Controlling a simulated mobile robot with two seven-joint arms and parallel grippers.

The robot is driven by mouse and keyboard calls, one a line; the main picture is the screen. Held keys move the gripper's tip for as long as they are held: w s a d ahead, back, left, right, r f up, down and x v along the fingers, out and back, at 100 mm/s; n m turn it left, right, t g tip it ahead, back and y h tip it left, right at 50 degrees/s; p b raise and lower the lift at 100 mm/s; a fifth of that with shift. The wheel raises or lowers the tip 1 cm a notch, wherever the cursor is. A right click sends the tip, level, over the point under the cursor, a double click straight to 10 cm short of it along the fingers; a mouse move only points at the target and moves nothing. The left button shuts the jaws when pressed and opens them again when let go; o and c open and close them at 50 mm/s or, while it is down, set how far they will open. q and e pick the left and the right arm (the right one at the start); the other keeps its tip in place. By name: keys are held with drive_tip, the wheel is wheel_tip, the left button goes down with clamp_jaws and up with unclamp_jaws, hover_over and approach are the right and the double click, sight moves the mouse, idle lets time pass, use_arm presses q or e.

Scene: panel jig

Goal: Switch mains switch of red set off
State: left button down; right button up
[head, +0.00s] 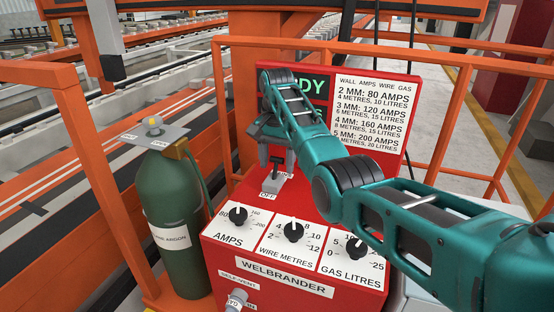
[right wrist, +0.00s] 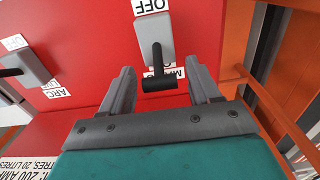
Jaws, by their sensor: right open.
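The red set (head: 212,243) is a red box with a sloped top and the name WELBRANDER on its front. Its mains switch (head: 272,183) has a grey base and a black lever, with an OFF label in front. In the right wrist view the switch (right wrist: 153,38) shows its T-shaped lever (right wrist: 157,84) reaching toward the side marked ON, away from OFF. My right gripper (head: 277,152) is open above the switch. In the right wrist view its fingers (right wrist: 160,72) stand either side of the lever's end, with gaps on both sides. My left gripper is not in view.
A second grey switch marked ARC (right wrist: 28,64) sits beside the mains switch. Dials for amps (head: 238,215), wire metres (head: 293,230) and gas litres (head: 355,247) line the front. A green argon bottle (head: 173,205) stands left. Orange rails (head: 468,75) surround the set.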

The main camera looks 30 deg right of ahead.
sight(274, 172)
drive_tip(key=c, duration=1)
drive_tip(key=shift+c, duration=0.2)
drive_tip(key=shift+a+r, duration=0.1)
drive_tip(key=t+h, duration=0.1)
drive_tip(key=s+a+t+h, duration=0.1)
drive_tip(key=t+h, duration=0.1)
drive_tip(key=shift+s+a+r+h, duration=0.15)
drive_tip(key=shift+s+a+h, duration=0.1)
drive_tip(key=shift+a+h, duration=0.05)
drive_tip(key=shift+s+a+t+h, duration=0.4)
drive_tip(key=shift+a+t+h, duration=0.1)
drive_tip(key=shift+t+h, duration=0.45)
drive_tip(key=shift+s+a+f+t+h, duration=0.1)
drive_tip(key=shift+s+a+t+h, duration=0.15)
drive_tip(key=shift+t+h, duration=0.25)
drive_tip(key=shift+s+a+f+t+h, duration=0.1)
drive_tip(key=shift+s+a+t+h, duration=0.1)
drive_tip(key=shift+t+h, duration=0.25)
drive_tip(key=shift+h, duration=0.3)
drive_tip(key=o, duration=1)
